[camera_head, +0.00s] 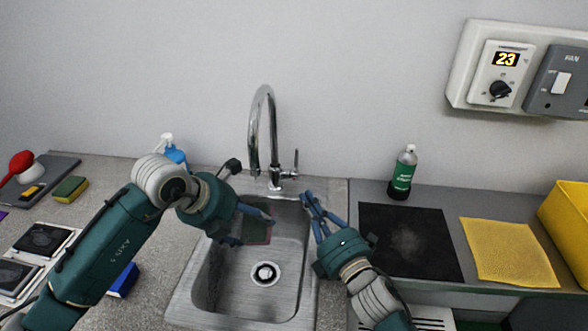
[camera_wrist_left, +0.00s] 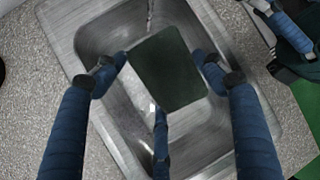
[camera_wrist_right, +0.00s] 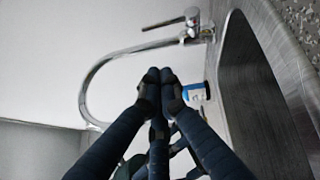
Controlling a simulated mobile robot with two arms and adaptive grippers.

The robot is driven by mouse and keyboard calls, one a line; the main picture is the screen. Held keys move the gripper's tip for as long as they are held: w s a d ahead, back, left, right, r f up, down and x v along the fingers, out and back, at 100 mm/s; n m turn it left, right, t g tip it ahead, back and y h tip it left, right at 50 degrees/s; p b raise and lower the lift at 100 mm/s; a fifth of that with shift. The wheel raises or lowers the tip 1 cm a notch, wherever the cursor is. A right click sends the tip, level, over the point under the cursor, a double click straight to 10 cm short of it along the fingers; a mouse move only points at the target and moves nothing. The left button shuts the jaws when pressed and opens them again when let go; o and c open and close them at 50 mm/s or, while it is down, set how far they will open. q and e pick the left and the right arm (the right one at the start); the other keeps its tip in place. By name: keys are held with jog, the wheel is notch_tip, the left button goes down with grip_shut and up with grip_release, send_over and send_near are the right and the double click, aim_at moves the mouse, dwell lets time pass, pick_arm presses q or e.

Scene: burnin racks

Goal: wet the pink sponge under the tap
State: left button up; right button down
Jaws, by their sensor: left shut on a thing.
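My left gripper (camera_head: 262,222) is shut on a flat sponge (camera_head: 257,231) over the sink's back part. The sponge shows a dark green face and a thin pinkish edge in the head view. In the left wrist view the dark green face (camera_wrist_left: 168,68) lies between my fingers. The chrome tap (camera_head: 263,97) arches over the sink, its spout end above and behind the sponge. Its lever (camera_head: 295,162) is at its right side. My right gripper (camera_wrist_right: 160,76) has its fingertips together and looks empty, in front of the lever and apart from it. I cannot tell clearly whether water runs.
The steel sink (camera_head: 222,295) has a drain (camera_head: 265,273) at its bottom. A green-labelled bottle (camera_head: 403,172), a black mat (camera_head: 385,235) and a yellow cloth (camera_head: 508,250) are at right. A blue bottle (camera_head: 175,153) and a yellow-green sponge (camera_head: 70,189) are at left.

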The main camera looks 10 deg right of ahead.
pick_arm(q)
jog(key=shift+c, duration=0.2)
pick_arm(e)
jog(key=m, duration=0.2)
pick_arm(q)
jog(key=shift+o, duration=0.2)
pick_arm(e)
send_near(295, 164)
jog(key=w+a+r, duration=0.2)
jog(key=a+r, duration=0.1)
jog(key=a, duration=0.2)
pick_arm(q)
jog(key=shift+c, duration=0.2)
jog(key=shift+o, duration=0.2)
jog(key=shift+d, duration=0.1)
pick_arm(e)
jog(key=w+d, duration=0.2)
jog(key=w, duration=0.1)
jog(key=shift+w+d+r, duration=0.15)
jog(key=shift+w+r, duration=0.1)
